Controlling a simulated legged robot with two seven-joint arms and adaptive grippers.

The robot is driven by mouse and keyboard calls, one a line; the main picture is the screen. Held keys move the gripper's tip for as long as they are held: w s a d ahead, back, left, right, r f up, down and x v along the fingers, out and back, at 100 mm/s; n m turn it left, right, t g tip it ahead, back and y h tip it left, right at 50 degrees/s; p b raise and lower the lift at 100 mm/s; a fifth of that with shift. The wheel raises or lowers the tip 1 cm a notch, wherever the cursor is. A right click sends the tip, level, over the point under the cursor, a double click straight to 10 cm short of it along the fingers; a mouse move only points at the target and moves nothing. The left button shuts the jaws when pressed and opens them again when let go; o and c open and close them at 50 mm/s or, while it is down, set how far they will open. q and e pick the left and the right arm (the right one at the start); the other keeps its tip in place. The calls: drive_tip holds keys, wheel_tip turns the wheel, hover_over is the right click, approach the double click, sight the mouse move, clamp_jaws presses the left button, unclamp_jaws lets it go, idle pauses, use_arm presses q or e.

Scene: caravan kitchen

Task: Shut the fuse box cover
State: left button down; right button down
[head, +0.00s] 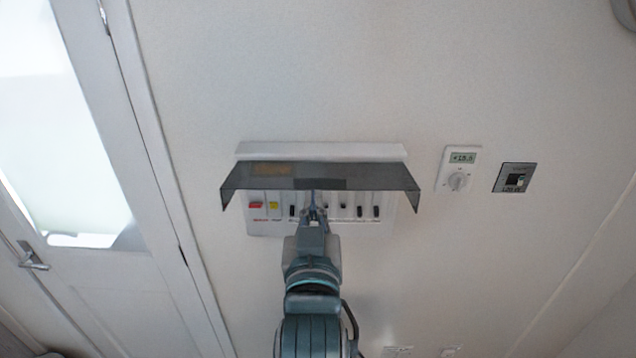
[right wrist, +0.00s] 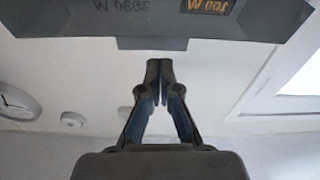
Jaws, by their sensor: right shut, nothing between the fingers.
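The fuse box (head: 375,228) is mounted on the white wall, with a red switch, a yellow one and several black ones in a row. Its grey, see-through cover (head: 375,176) is hinged along the top and stands raised, sticking out over the switches. My right gripper (head: 313,208) is shut and empty, under the cover's front edge and in front of the switches. In the right wrist view the shut fingertips (right wrist: 160,66) are just below the cover's tab (right wrist: 152,43); I cannot tell whether they touch it. My left gripper is not in view.
A thermostat (head: 458,171) and a small black switch panel (head: 514,178) are on the wall to the right. A door with a bright window (head: 55,120) is at the left. A clock (right wrist: 18,103) shows in the right wrist view.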

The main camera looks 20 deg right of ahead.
drive_tip(key=s+r+m, duration=0.1)
drive_tip(key=s+r, duration=0.3)
drive_tip(key=r+p, duration=0.2)
hover_over(321, 180)
drive_tip(key=s, duration=0.1)
drive_tip(key=shift+t+h, duration=0.3)
drive_tip(key=shift+t, duration=0.2)
drive_tip(key=f, duration=0.4)
drive_tip(key=shift+s+a+f, duration=0.2)
drive_tip(key=shift+s+a, duration=0.05)
drive_tip(key=shift+s, duration=0.05)
